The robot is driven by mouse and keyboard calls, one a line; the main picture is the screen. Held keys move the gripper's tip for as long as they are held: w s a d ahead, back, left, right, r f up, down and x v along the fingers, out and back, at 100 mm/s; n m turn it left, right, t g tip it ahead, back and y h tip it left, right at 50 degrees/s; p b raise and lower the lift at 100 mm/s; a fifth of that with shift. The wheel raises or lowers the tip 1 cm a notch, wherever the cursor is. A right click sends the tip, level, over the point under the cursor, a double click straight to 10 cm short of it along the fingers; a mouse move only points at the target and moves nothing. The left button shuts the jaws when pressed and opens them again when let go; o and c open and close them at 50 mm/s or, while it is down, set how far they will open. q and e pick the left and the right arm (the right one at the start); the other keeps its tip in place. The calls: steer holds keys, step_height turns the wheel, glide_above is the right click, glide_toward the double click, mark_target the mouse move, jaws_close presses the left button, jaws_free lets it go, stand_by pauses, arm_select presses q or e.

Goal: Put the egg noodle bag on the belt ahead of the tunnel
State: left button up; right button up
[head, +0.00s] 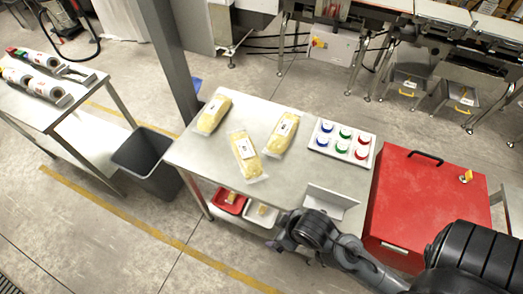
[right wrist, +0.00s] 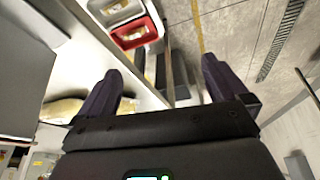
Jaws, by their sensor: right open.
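Three clear bags of yellow noodles lie flat on the steel table: one at the back left (head: 214,114), one in the middle (head: 244,158) and one to the right (head: 282,134). Their labels are too small to read. My right gripper (head: 281,243) is at the table's front edge, in front of the bags and apart from them. In the right wrist view its two fingers (right wrist: 161,88) are spread with nothing between them. A noodle bag (right wrist: 62,109) shows partly behind the left finger there. My left gripper is out of view. A conveyor belt (head: 433,13) runs along the top right; I cannot make out a tunnel.
Red (head: 229,201) and white (head: 262,213) bins sit underneath. A grey bin (head: 143,152) stands left. The table's front left is clear.

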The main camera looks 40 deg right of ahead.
steer(key=w+t, duration=0.3)
steer(key=w, duration=0.2)
steer(key=m+t+h+p, duration=0.4)
steer(key=m+t, duration=0.1)
glide_toward(255, 173)
steer(key=shift+s+a+f, duration=0.25)
steer(key=shift+s+a, duration=0.05)
steer(key=shift+s, duration=0.05)
steer(key=h+p, duration=0.1)
steer(key=f+m+p, duration=0.1)
steer(key=p, duration=0.1)
steer(key=shift+s+d+f+h, duration=0.2)
steer(key=shift+d+h, duration=0.05)
steer(key=shift+h, duration=0.15)
steer(key=shift+w+a, duration=0.15)
steer(key=shift+a, duration=0.2)
steer(key=shift+m, duration=0.3)
steer(key=b+x, duration=0.2)
steer(key=x, duration=0.1)
steer(key=b+x, duration=0.1)
steer(key=shift+w+r, duration=0.15)
steer(key=shift+w, duration=0.35)
steer(key=shift+w+d+b, duration=0.2)
steer(key=shift+w+b, duration=0.35)
steer(key=b+x, duration=0.3)
steer(key=b, duration=0.1)
steer(key=shift+w, duration=0.45)
steer(key=shift+w+d+f+b, duration=0.25)
steer(key=shift+w+b, duration=0.25)
steer(key=shift+w, duration=0.1)
